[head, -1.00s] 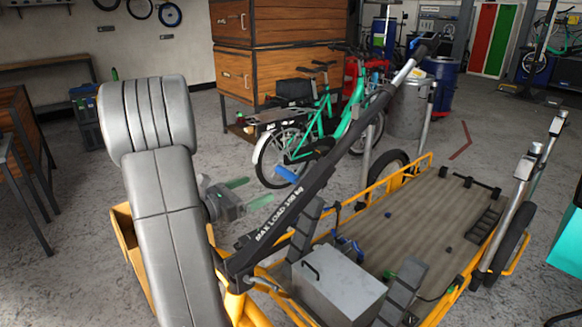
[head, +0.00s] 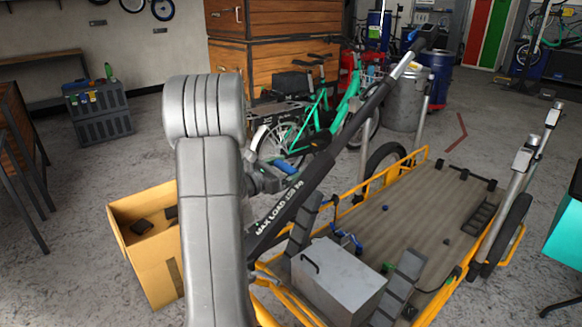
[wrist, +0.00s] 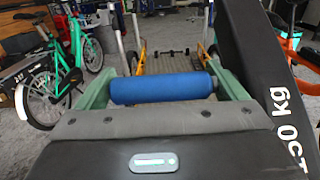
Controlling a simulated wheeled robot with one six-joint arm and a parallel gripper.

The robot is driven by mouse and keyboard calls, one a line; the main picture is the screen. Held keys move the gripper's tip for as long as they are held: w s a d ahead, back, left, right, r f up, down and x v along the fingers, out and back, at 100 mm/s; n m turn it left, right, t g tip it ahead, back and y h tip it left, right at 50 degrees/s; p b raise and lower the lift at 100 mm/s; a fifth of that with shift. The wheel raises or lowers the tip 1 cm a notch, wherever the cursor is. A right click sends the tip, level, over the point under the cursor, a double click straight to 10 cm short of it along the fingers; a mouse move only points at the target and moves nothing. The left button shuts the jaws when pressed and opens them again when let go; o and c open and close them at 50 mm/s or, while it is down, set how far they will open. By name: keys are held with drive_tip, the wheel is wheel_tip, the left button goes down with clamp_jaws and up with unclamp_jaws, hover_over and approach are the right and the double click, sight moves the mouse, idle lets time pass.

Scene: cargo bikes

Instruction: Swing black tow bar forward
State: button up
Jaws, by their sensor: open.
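The black tow bar (head: 330,148), lettered "MAX LOAD", slants up and right from the front of the yellow-framed cargo trailer (head: 400,215). A blue cylindrical grip (head: 287,167) sits on its near side. In the wrist view the bar (wrist: 272,75) rises close on the right, and the blue grip (wrist: 160,86) lies crosswise in front of the palm. My gripper (wrist: 162,72) is open, with its green fingers at either end of the blue grip. I cannot tell if they touch it. My arm hides part of the bar's lower end in the head view.
A grey metal box (head: 335,280) sits on the trailer's front. An open cardboard box (head: 150,255) stands on the floor to the left. A green bicycle (head: 318,120) and wooden cabinets (head: 275,65) stand behind the bar. Floor at left is partly clear.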

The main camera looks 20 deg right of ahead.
drive_tip(key=shift+w+d, duration=0.15)
drive_tip(key=shift+d, duration=0.35)
